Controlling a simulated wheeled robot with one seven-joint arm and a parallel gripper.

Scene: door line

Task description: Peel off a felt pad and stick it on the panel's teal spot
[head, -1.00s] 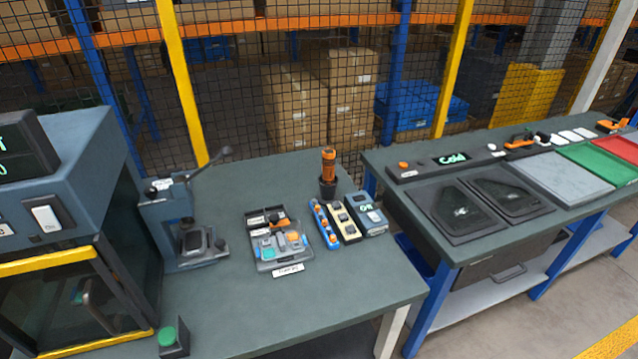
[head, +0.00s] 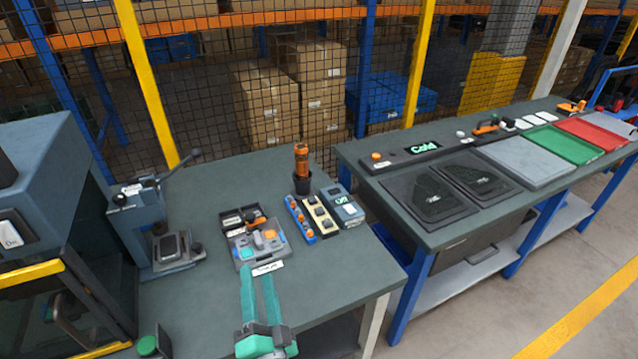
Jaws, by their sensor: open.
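My gripper (head: 257,272) is in the lower middle, over the front part of the near table. Its two teal fingers are apart, with nothing between them. I cannot pick out a felt pad for sure. Several small white squares (head: 524,122) lie at the back of the right bench, too small to identify. Two dark panels lie on the right bench, a left one (head: 427,197) and a right one (head: 482,186). I see no teal spot on either. A grey tray (head: 256,242) with small teal and orange pieces stands beyond my fingertips.
A lever press (head: 160,230) and a glass-fronted cabinet (head: 50,170) stand at left. A small switch box (head: 342,205) and an orange-handled tool in a cup (head: 302,165) stand at right. Grey, green (head: 560,143) and red trays lie on the right bench. The table's right front is clear.

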